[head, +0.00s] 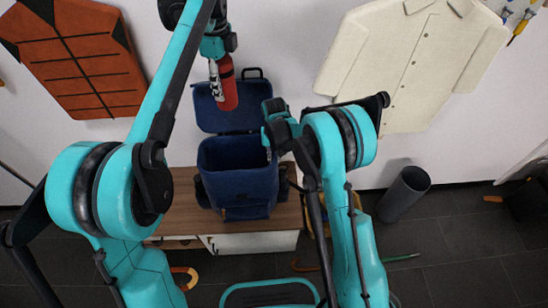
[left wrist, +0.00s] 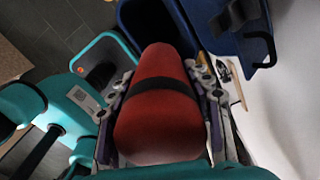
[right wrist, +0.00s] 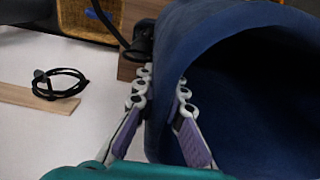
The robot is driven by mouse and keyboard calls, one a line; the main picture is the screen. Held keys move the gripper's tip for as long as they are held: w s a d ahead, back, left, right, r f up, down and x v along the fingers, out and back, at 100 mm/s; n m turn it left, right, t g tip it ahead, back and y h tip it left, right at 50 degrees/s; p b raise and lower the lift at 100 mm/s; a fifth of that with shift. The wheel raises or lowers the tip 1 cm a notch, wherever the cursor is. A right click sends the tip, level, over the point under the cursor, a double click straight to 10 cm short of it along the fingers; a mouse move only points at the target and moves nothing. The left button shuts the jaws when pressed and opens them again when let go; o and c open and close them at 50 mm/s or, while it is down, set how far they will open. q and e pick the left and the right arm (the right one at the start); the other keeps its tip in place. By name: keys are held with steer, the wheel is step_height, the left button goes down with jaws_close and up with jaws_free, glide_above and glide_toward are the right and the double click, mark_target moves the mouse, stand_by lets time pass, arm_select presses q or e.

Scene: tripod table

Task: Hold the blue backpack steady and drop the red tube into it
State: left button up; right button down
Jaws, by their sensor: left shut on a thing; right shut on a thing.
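The blue backpack (head: 238,188) stands upright and open on a wooden bench, its lid (head: 225,115) folded back against the wall. My left gripper (head: 216,82) is shut on the red tube (head: 228,88) and holds it above the backpack, in front of the lid. In the left wrist view the red tube (left wrist: 158,125), with a black band, sits between the fingers, and part of the backpack (left wrist: 240,45) shows beyond. My right gripper (head: 268,150) is shut on the backpack's right rim. In the right wrist view its fingers (right wrist: 160,115) straddle the backpack wall (right wrist: 166,75).
The wooden bench top (head: 184,215) has bare room left of the backpack. A dark grey cylindrical bin (head: 404,193) stands on the floor at right. An orange garment (head: 80,65) and a cream shirt-shaped piece (head: 410,60) hang on the wall.

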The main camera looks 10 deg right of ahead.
arm_select(q)
steer(key=shift+f, duration=1.3)
steer(key=o, duration=1.5)
step_height(320, 180, up, 12)
arm_select(e)
steer(key=c, duration=1.5)
jaws_free()
steer(key=shift+c, duration=0.2)
